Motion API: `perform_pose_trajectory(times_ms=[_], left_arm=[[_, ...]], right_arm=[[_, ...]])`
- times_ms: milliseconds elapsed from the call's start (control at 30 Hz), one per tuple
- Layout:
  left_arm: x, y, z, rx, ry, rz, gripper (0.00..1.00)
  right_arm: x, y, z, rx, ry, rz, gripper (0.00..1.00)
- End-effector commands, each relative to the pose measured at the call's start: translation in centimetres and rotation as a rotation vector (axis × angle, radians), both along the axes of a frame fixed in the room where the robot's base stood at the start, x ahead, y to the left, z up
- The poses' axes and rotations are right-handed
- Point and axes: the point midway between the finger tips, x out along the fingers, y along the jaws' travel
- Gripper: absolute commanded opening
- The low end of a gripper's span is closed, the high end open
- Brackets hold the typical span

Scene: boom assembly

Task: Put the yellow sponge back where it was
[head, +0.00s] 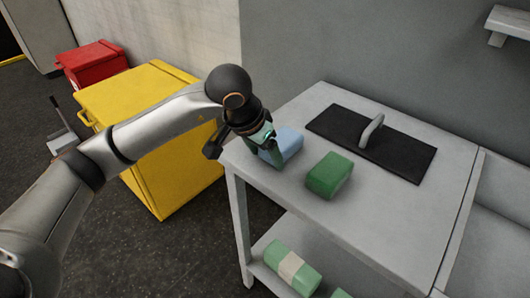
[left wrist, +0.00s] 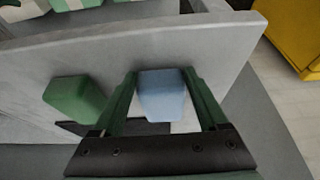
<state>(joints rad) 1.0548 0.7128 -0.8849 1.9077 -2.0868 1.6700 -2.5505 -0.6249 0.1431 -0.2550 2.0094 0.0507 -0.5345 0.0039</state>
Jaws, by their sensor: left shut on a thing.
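A light blue sponge-like block (head: 290,143) is at the near left corner of the grey table. My left gripper (head: 268,150) reaches down over that corner and is shut on the blue block. In the left wrist view the blue block (left wrist: 162,98) sits between the two green fingers. A green block (head: 329,175) lies on the table to the right of it, apart from the gripper; it also shows in the left wrist view (left wrist: 76,100). I see no yellow sponge in either view. My right gripper is not in view.
A black board (head: 400,155) with a grey handle (head: 371,130) lies at the back of the table (head: 385,215). Green and cream packages (head: 292,268) lie on the lower shelf. A yellow cabinet (head: 150,88) and a red bin (head: 92,65) stand left.

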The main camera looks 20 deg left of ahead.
Motion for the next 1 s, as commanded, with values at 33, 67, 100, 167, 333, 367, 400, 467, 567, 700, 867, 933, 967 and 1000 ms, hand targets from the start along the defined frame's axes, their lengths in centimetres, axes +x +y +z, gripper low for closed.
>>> perform_pose_trajectory(times_ms=[33, 67, 100, 167, 333, 367, 400, 467, 567, 700, 867, 933, 967, 1000], left_arm=[[0.0, 0.0, -0.4, 0.001, 0.0, 0.0, 0.32], [0.0, 0.0, -0.3, 0.0, 0.0, 0.0, 0.78], [0.0, 0.0, -0.2, 0.0, 0.0, 0.0, 0.83], [0.0, 0.0, -0.2, 0.0, 0.001, 0.0, 0.9], [0.0, 0.0, -0.2, 0.0, 0.001, 0.001, 1.0], [0.0, 0.0, -0.2, 0.0, 0.001, 0.001, 1.0], [0.0, 0.0, -0.2, 0.001, 0.001, 0.001, 1.0], [0.0, 0.0, -0.2, 0.0, 0.001, 0.001, 1.0], [0.0, 0.0, 0.1, 0.0, 0.001, 0.001, 1.0], [-0.4, 0.3, 1.7, 0.0, -0.005, 0.003, 1.0], [-1.7, 0.7, 4.9, 0.001, -0.006, 0.002, 1.0], [-2.3, 0.9, 6.4, 0.002, -0.006, 0.002, 1.0], [-2.5, 1.0, 7.0, 0.001, -0.006, 0.002, 1.0], [-2.8, 1.1, 7.8, 0.0, -0.005, 0.002, 1.0]], right_arm=[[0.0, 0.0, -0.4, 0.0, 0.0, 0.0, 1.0], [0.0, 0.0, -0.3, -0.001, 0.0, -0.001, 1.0], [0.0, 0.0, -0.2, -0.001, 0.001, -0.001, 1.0], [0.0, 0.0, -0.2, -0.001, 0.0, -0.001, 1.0], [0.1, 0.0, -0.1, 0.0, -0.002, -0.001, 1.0], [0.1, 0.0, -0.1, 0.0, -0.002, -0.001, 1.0], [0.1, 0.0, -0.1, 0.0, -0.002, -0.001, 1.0], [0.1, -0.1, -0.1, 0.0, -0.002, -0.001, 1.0], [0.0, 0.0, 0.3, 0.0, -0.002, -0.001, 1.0], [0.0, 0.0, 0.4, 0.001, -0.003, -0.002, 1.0], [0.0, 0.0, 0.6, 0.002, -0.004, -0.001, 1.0], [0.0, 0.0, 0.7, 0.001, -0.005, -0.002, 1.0], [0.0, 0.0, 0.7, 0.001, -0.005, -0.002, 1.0], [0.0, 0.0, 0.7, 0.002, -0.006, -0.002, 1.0]])
